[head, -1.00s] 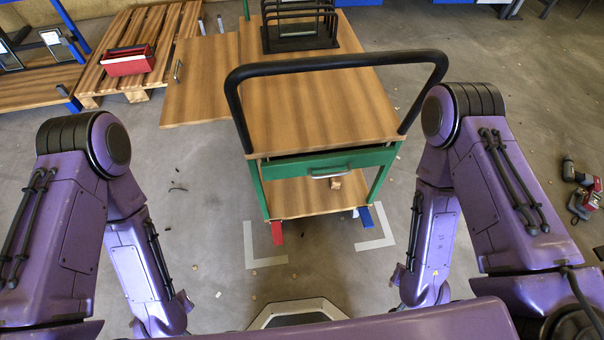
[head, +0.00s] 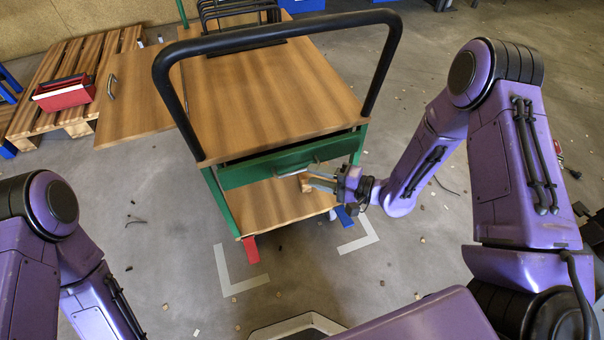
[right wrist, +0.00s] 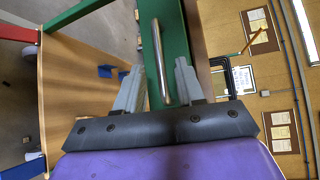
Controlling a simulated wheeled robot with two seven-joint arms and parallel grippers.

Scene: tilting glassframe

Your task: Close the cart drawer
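The cart (head: 270,95) has a wooden top, a black push bar and a green frame. Its green drawer (head: 262,170) sits under the top at the near side, with a dark gap above its front, so it looks slightly open. The silver drawer handle (head: 297,171) is on the drawer front. My right gripper (head: 318,182) is at the right part of the drawer front, close to the handle. In the right wrist view its two fingers (right wrist: 158,85) are apart, with the handle (right wrist: 157,60) between and ahead of them. My left gripper is out of view.
A wooden lower shelf (head: 265,208) lies below the drawer. A wooden panel with a handle (head: 135,95) extends left of the cart. A red toolbox (head: 64,94) sits on a pallet (head: 50,119). Small debris dots the floor.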

